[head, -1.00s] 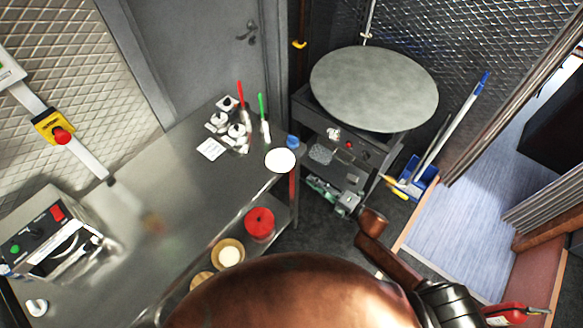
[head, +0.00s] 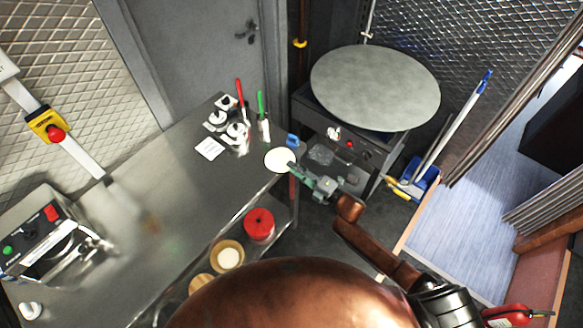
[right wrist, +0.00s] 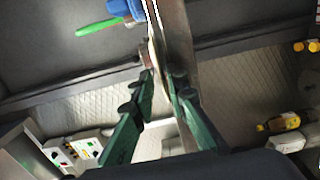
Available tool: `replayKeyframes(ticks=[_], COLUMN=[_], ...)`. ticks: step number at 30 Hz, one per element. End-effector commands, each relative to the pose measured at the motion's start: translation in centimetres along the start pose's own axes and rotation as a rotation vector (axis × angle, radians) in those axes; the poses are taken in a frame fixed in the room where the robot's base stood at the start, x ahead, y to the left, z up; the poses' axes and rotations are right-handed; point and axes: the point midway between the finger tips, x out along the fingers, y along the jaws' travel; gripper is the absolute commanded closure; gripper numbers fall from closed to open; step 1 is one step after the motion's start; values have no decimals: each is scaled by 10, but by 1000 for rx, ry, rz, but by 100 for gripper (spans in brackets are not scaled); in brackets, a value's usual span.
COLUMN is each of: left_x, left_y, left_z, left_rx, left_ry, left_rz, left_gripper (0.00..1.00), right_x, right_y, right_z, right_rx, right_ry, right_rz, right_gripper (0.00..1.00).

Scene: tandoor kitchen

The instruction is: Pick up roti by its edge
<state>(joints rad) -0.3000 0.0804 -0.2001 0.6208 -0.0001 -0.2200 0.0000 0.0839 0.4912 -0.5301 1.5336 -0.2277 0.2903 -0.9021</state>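The roti (head: 280,160) is a pale flat disc on the right corner of the steel counter (head: 170,205), near its edge. My right gripper (head: 294,171) has green fingers and is at the roti's right rim in the head view. In the right wrist view my right gripper (right wrist: 162,76) has its fingertips apart, one on each side of a thin edge seen nearly edge-on. I cannot tell there whether the fingers touch the roti or how far its rim lies between them. My left gripper is not in view.
A blue item (head: 292,140) stands close beside the roti. Red (head: 239,87) and green (head: 261,103) handled tools are behind it. A large round griddle (head: 375,88) stands to the right. A red container (head: 259,224) is on the shelf below the counter.

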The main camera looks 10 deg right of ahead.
Motion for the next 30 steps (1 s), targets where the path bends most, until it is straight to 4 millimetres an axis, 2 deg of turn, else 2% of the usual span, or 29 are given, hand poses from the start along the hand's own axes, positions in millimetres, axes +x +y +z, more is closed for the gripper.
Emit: replayKeyframes(ticks=[5, 17, 23, 26, 30], left_x=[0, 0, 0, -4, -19], left_y=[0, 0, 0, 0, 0], left_z=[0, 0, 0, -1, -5], left_rx=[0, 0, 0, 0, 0], left_ry=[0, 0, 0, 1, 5], left_rz=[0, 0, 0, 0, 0], left_gripper=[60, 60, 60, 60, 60], right_x=[0, 0, 0, 0, 0], right_y=[0, 0, 0, 6, 24], right_z=[0, 0, 0, 0, 0], right_rx=[0, 0, -1, -1, -2], right_ry=[0, 0, 0, 0, 0], right_rz=[0, 0, 0, 1, 1], right_gripper=[86, 99, 100, 100, 100])
